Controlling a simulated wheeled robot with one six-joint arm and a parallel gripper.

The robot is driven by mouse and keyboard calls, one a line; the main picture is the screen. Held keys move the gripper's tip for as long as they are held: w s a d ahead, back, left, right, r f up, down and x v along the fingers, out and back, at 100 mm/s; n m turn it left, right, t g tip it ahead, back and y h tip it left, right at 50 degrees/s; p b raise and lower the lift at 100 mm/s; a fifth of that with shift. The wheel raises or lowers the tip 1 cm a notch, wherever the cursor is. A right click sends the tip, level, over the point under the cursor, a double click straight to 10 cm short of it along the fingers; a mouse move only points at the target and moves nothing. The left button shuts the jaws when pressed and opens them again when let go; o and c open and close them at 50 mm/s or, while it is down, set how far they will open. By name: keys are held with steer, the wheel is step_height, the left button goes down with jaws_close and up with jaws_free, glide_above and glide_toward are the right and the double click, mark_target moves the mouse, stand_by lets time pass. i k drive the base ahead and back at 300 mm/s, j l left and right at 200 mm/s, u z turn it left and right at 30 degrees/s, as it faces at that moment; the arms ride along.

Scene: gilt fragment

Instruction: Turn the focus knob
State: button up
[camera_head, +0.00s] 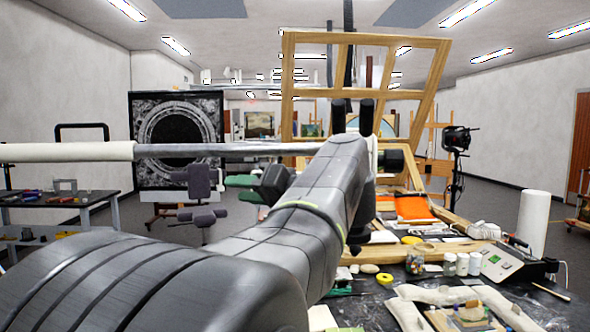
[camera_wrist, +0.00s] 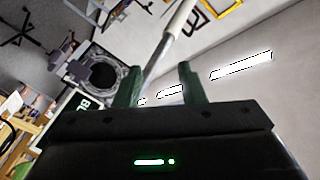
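My gripper (camera_wrist: 160,85) shows in the wrist view as two upright green fingers, spread apart with nothing clasped between them. A pale and grey rod (camera_wrist: 172,35) crosses behind the gap; I cannot tell its distance. In the head view a similar rod (camera_head: 65,152) runs level from the left edge to behind my arm. Two dark upright cylinders (camera_head: 366,116), perhaps eyepieces, stand above my arm. A dark round part (camera_head: 393,160) shows just right of the arm and may be a knob. My arm hides most of this area. My fingers cannot be made out in the head view.
A cluttered dark table (camera_head: 375,290) lies at the right, with jars (camera_head: 449,264), a white roll (camera_head: 533,222) and a grey device (camera_head: 504,262). A wooden frame (camera_head: 290,90) rises behind. A dark workbench (camera_head: 60,207) stands left.

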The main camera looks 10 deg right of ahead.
mark_target(392, 160)
steer(key=l+u, duration=0.1)
steer(key=l, duration=0.6)
steer(key=k+l+u, duration=0.1)
steer(key=l, duration=0.6)
steer(key=k+l+u, duration=0.1)
steer(key=l, duration=0.55)
steer(key=i+l, duration=0.1)
steer(key=l, duration=0.25)
steer(key=i+l+u, duration=0.1)
steer(key=l, duration=0.25)
steer(key=i+l+u, duration=0.1)
steer(key=l, duration=0.3)
steer(key=i+l, duration=0.15)
steer(key=l, duration=0.2)
